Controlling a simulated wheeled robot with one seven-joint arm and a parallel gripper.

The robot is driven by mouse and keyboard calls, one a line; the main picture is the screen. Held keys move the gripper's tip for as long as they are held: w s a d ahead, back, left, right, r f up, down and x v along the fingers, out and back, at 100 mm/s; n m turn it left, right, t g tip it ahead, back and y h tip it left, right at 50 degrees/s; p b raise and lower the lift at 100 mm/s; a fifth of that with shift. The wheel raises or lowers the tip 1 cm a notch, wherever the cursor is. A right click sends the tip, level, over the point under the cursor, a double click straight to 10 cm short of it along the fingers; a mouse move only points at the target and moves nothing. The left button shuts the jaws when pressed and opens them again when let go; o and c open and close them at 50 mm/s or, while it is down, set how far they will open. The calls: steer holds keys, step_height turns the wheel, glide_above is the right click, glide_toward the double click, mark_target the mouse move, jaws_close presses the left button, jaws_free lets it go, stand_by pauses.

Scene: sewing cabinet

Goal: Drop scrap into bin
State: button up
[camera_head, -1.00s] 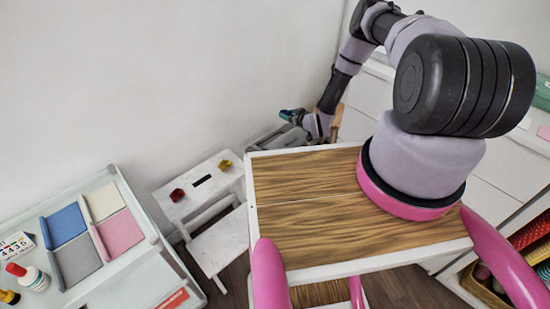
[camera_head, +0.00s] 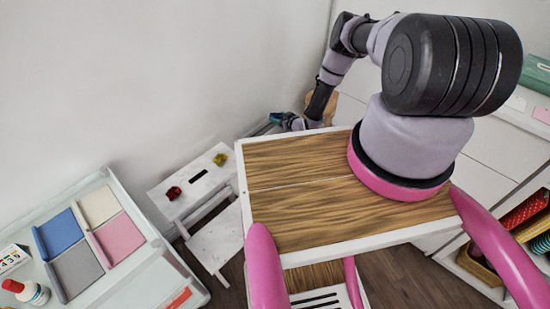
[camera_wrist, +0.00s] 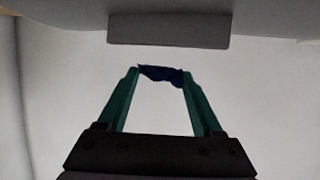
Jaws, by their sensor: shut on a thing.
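My gripper (camera_head: 277,118) is at the far end of my arm, beyond the back left corner of the wooden top, low and partly hidden in the head view. In the wrist view its green fingers (camera_wrist: 161,75) are shut on a small crumpled dark blue scrap (camera_wrist: 162,73) held at the tips. The scrap is too small to make out in the head view. I cannot pick out the bin for sure in either view. A pale surface with a grey bar (camera_wrist: 168,30) fills the wrist view behind the fingers.
A white step stool (camera_head: 215,242) holds a red piece (camera_head: 173,193) and a yellow piece (camera_head: 220,158). A white table (camera_head: 135,275) with coloured squares stands at left. The wooden top (camera_head: 300,210) is bare in front of my arm. White drawers (camera_head: 350,110) stand behind.

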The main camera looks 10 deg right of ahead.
steer(key=o, duration=1.3)
steer(key=shift+s, duration=0.1)
steer(key=v, duration=1)
steer(key=shift+s+d+r, duration=0.15)
steer(key=shift+s, duration=0.15)
